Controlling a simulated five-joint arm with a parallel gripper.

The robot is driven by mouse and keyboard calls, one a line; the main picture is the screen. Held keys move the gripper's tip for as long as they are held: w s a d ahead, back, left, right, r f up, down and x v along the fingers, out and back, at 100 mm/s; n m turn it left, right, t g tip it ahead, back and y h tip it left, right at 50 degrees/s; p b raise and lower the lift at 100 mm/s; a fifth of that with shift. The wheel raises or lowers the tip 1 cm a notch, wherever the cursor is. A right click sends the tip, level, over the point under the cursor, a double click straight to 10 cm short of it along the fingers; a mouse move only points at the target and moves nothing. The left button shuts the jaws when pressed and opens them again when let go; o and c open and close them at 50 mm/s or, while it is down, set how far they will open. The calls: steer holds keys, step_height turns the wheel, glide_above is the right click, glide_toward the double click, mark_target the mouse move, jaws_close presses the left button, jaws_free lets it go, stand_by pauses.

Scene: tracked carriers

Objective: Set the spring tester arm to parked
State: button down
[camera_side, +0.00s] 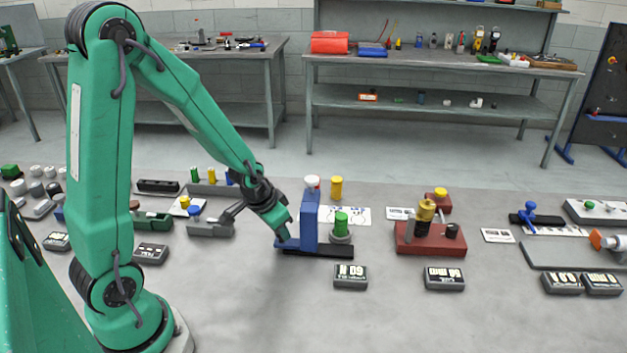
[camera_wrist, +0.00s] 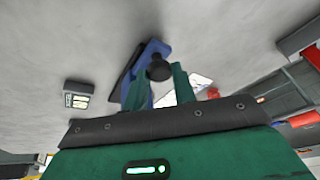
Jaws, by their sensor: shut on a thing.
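The device that I take for the spring tester has a blue upright (camera_side: 310,225) on a dark base (camera_side: 332,251). A green-capped cylinder (camera_side: 341,226) stands on the base to the right of the upright. My gripper (camera_side: 284,236) is low at the left side of the blue upright, over the blue foot. In the wrist view a round black knob (camera_wrist: 159,70) sits between my green fingers (camera_wrist: 158,80), and the blue body (camera_wrist: 151,50) is behind it. My gripper is shut on the knob. Its contact points are partly hidden.
A black block with white lettering (camera_side: 350,277) lies in front of the device; it also shows in the wrist view (camera_wrist: 77,94). A yellow cylinder (camera_side: 336,187) stands behind. A red fixture (camera_side: 430,240) is to the right, a grey one (camera_side: 210,226) to the left.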

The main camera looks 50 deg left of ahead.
steer(key=shift+w+a+r, duration=0.1)
steer(key=shift+w, duration=0.05)
steer(key=c, duration=1.1)
jaws_free()
steer(key=shift+c, duration=0.2)
steer(key=shift+r, duration=0.1)
steer(key=v, duration=0.7)
steer(key=shift+r, duration=0.2)
